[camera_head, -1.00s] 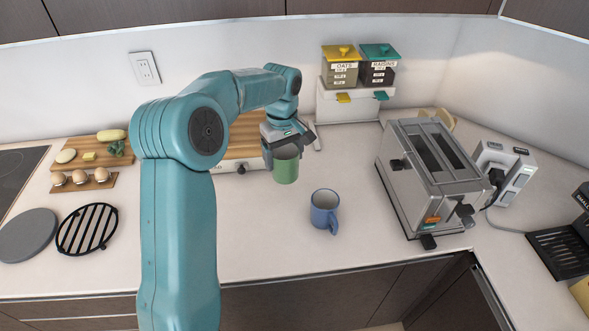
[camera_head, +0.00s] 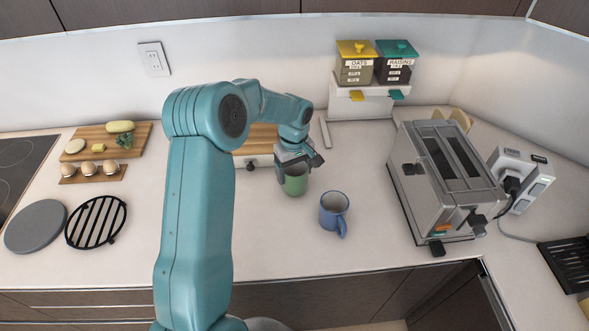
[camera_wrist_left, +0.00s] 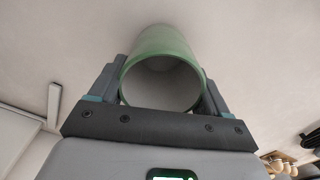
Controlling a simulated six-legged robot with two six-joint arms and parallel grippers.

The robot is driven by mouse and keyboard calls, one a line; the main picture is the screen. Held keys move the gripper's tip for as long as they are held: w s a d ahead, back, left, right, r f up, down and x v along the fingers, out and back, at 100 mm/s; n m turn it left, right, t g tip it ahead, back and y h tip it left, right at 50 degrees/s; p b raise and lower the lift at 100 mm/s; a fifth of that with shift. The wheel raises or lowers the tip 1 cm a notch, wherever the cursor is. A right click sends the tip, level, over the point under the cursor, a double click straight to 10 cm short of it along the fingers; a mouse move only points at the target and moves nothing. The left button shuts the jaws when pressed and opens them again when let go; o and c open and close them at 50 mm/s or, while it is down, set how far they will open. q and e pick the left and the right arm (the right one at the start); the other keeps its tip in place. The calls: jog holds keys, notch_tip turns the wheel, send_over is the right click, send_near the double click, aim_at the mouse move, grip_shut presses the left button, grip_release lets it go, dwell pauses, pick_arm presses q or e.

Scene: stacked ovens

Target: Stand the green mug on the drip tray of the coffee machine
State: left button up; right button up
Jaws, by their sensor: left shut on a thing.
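The green mug (camera_head: 295,183) is upright in my left gripper (camera_head: 299,163), near the middle of the counter. In the left wrist view the left gripper's fingers (camera_wrist_left: 162,88) are on both sides of the green mug (camera_wrist_left: 166,42), whose open mouth faces the camera. I cannot tell how far its base is from the counter. A black slatted tray (camera_head: 572,262), which looks like the drip tray, is cut off at the right edge. The rest of the coffee machine is out of view. My right gripper is not in view.
A blue mug (camera_head: 334,211) stands just right of the green one. A steel toaster (camera_head: 420,190) and a socket block (camera_head: 527,180) with a cable stand between the mugs and the black tray. Oats and raisins boxes (camera_head: 375,65) are behind. The counter in front is clear.

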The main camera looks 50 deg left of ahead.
pick_arm(q)
jog(key=shift+s+f, duration=0.1)
jog(key=shift+f, duration=0.25)
jog(key=shift+a+f, duration=0.3)
jog(key=shift+d+f+b, duration=0.1)
jog(key=shift+d+b, duration=0.1)
jog(key=shift+b, duration=0.1)
jog(key=o, duration=1.2)
jog(key=shift+o, duration=0.2)
jog(key=shift+a, duration=0.15)
